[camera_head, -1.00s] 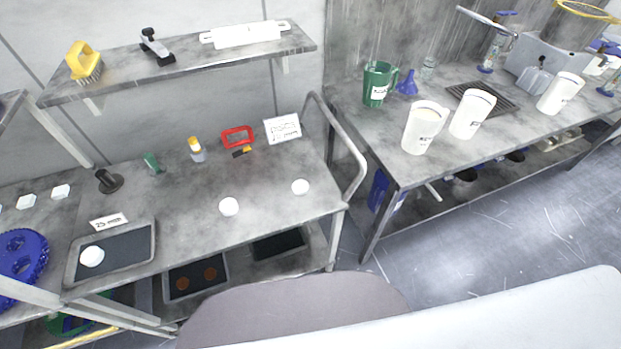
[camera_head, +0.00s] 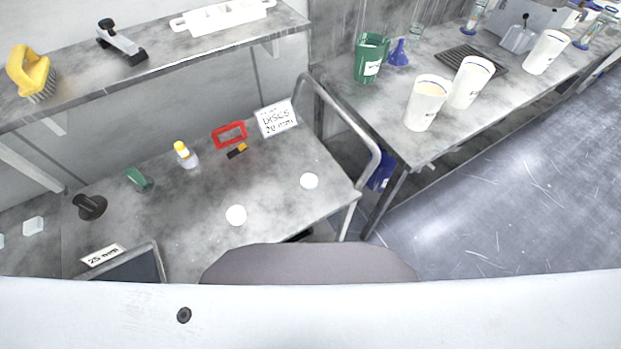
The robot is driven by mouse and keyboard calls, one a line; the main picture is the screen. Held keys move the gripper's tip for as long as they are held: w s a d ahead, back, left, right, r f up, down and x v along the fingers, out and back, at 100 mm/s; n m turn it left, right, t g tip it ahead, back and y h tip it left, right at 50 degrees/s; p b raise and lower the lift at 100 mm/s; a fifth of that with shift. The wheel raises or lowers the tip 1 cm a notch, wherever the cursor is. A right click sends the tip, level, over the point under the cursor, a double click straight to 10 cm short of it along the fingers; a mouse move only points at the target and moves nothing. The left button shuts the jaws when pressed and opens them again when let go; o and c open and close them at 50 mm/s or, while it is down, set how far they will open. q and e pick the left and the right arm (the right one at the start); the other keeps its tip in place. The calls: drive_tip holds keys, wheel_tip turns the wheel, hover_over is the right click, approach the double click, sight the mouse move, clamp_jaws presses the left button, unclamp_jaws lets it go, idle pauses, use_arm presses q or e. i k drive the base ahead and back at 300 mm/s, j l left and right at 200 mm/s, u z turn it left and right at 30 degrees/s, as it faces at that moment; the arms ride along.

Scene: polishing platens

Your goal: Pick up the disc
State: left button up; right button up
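Two small white round discs lie flat and apart on the grey metal cart top (camera_head: 270,190). One disc (camera_head: 236,215) is near the front edge, left of the other disc (camera_head: 309,181). A white sign (camera_head: 275,118) reading "DISCS 20 mm" stands behind them. A dark tray (camera_head: 135,266) with a "25 mm" label (camera_head: 102,254) sits at the cart's front left, mostly cut off by my own body. Neither of my grippers is in view.
A red frame (camera_head: 229,133), a small bottle (camera_head: 186,155), a green tool (camera_head: 138,179) and a black-handled piece (camera_head: 89,206) stand at the cart's back. A curved rail (camera_head: 350,125) closes its right end. A bench with white jugs (camera_head: 427,102) is at right.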

sight(235, 215)
drive_tip(key=u, duration=1)
